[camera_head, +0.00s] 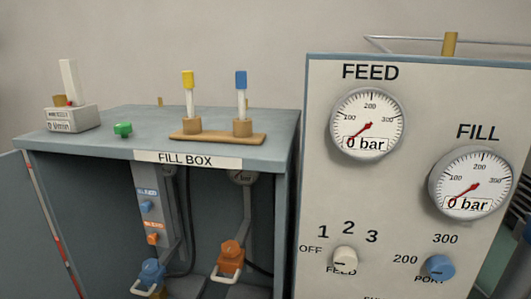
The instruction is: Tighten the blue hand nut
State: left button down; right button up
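A blue hand nut (152,271) shows low inside the open fill box (70,152), at the left. A pale loop-shaped handle (143,289) is just below it. An orange nut (231,252) of similar shape stands to its right, also with a pale loop below it. Whether the blue nut is tight or loose cannot be told from here. Neither of my grippers is in view.
The control panel (325,180) at the right has FEED (366,123) and FILL (472,184) gauges reading 0 bar, a white knob (344,259) and a blue knob (440,267). Two capped tubes in a wooden stand (217,139) and a green piece (123,129) sit on the box top.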

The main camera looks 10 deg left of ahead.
aim_at(151, 264)
jog(key=k+j+u, duration=0.2)
jog(key=j, duration=0.45)
jog(key=i+j+u, duration=0.15)
jog(key=j, duration=0.5)
jog(key=k, duration=0.05)
